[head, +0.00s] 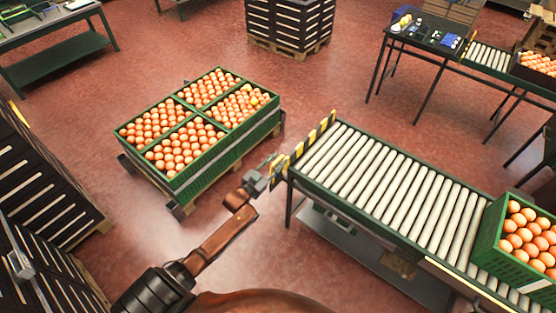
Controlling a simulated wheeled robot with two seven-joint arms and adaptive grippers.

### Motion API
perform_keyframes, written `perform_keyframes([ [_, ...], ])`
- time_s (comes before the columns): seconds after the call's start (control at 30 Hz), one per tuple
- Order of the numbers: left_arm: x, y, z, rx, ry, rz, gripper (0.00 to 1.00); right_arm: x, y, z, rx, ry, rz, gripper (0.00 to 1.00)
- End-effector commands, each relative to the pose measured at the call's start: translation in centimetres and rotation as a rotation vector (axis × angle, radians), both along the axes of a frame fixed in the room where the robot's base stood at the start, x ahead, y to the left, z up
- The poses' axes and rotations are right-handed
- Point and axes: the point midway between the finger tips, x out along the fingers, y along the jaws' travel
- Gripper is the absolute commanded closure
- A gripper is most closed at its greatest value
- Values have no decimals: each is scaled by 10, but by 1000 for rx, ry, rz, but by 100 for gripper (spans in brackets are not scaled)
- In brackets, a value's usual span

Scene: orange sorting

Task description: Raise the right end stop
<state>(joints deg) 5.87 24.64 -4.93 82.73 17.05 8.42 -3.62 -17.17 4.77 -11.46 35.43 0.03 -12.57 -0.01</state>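A yellow-and-black striped end stop (312,137) runs along the left end of the roller conveyor (375,190) in the head view. Its striped face shows at the level of the roller ends or a little above; I cannot tell its exact height. My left gripper (270,170) is at the near end of this stop, close to or touching it. The gripper is small in the picture, and whether its fingers are open or closed does not show clearly. My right gripper is not in view.
A green crate (488,240) of oranges sits on the conveyor's right part. Left of the conveyor, a pallet holds several green crates (178,187) of oranges, close to my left arm. Dark slatted crates (35,180) stand at far left. Red floor (330,75) is clear behind the conveyor.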

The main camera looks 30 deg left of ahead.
Motion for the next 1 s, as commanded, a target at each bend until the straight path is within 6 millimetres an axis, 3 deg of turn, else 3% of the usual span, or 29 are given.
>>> perform_keyframes([
  [0.5,-97,8,-1,1,1,1,70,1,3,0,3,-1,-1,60],
  [0.7,-111,9,0,2,-1,1,70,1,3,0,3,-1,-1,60],
  [1.0,-112,9,0,2,-1,1,70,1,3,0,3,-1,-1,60],
])
